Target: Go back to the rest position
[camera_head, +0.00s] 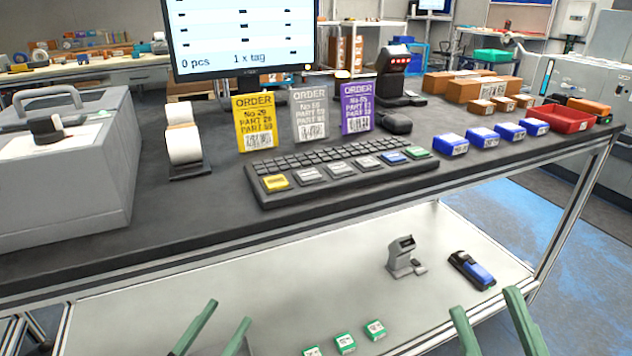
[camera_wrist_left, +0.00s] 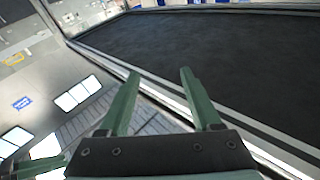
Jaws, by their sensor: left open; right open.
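My left gripper (camera_head: 228,322) shows at the bottom of the head view, left of centre. Its two green fingers are apart with nothing between them. In the left wrist view the same gripper (camera_wrist_left: 158,75) is open and empty, with a dark surface beyond its fingertips. My right gripper (camera_head: 486,300) shows at the bottom right of the head view, with its fingers apart and empty. Both grippers appear in front of the lower white shelf (camera_head: 290,270) in the picture. The arms behind the fingers are out of view.
The dark worktop (camera_head: 225,215) carries a keyboard (camera_head: 340,170), order cards, a monitor (camera_head: 240,40), a grey box (camera_head: 65,180), blue-and-white boxes and a red tray (camera_head: 562,118). On the lower shelf are small green boxes (camera_head: 345,342), a grey stand (camera_head: 403,258) and a blue-black device (camera_head: 472,270).

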